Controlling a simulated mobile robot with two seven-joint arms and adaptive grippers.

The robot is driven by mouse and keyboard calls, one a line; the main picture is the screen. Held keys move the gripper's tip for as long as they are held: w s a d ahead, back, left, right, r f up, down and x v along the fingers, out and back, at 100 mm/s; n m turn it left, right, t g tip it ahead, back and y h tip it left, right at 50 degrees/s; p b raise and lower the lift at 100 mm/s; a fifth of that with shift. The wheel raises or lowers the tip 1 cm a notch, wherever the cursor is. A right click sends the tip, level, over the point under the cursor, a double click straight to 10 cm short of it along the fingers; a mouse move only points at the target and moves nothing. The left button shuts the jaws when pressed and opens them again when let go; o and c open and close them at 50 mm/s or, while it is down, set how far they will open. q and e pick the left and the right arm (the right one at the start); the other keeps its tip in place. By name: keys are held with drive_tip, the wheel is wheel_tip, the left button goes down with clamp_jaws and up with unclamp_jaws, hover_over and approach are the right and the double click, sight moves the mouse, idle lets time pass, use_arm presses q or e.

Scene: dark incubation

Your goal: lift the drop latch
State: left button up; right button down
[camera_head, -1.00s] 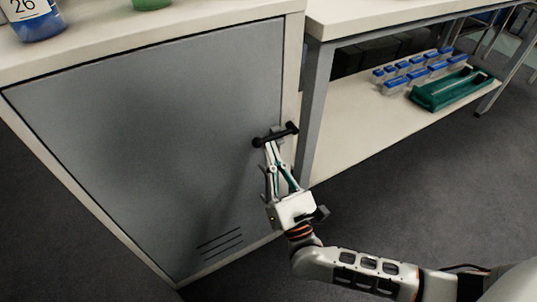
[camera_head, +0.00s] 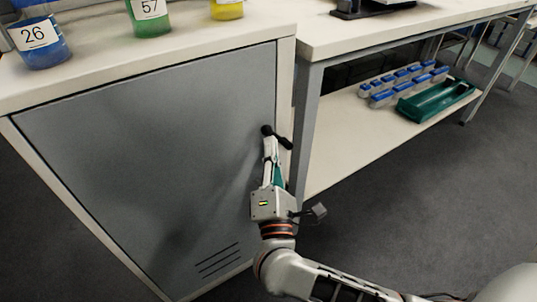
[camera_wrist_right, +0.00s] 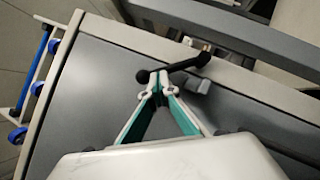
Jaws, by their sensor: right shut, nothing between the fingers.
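The drop latch (camera_head: 282,141) is a black bar with a round knob at its left end, at the right edge of the grey cabinet door (camera_head: 150,150). In the head view it slants, with the knob end higher than the right end. In the right wrist view the latch (camera_wrist_right: 180,67) lies just beyond my fingertips, beside a small grey bracket (camera_wrist_right: 198,85). My right gripper (camera_head: 270,142) is shut and empty, with its tips just below the knob end. They look touching or nearly so. It also shows in the wrist view (camera_wrist_right: 155,87). My left gripper is out of view.
A workbench (camera_head: 400,32) stands right of the cabinet, its leg close to my right gripper. Its lower shelf holds blue-lidded boxes (camera_head: 400,80) and a green tray (camera_head: 435,98). Numbered containers, including blue (camera_head: 40,50) and green (camera_head: 150,18), stand on the cabinet top.

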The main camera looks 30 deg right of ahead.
drive_tip(key=d+r+m+g, duration=0.1)
drive_tip(key=m, duration=0.1)
drive_tip(key=d+r+m+g, duration=0.1)
drive_tip(key=m, duration=0.1)
drive_tip(key=d+r+m+g, duration=0.1)
drive_tip(key=m, duration=0.1)
drive_tip(key=shift+d+g, duration=0.1)
drive_tip(key=shift+g, duration=0.3)
drive_tip(key=shift+w+d+r+m+g+y, duration=0.15)
drive_tip(key=shift+d+m+g+y, duration=0.15)
drive_tip(key=shift+d+m, duration=0.55)
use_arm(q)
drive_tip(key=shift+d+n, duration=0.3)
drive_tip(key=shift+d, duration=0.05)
use_arm(e)
drive_tip(key=shift+d, duration=0.1)
drive_tip(key=shift+r, duration=0.1)
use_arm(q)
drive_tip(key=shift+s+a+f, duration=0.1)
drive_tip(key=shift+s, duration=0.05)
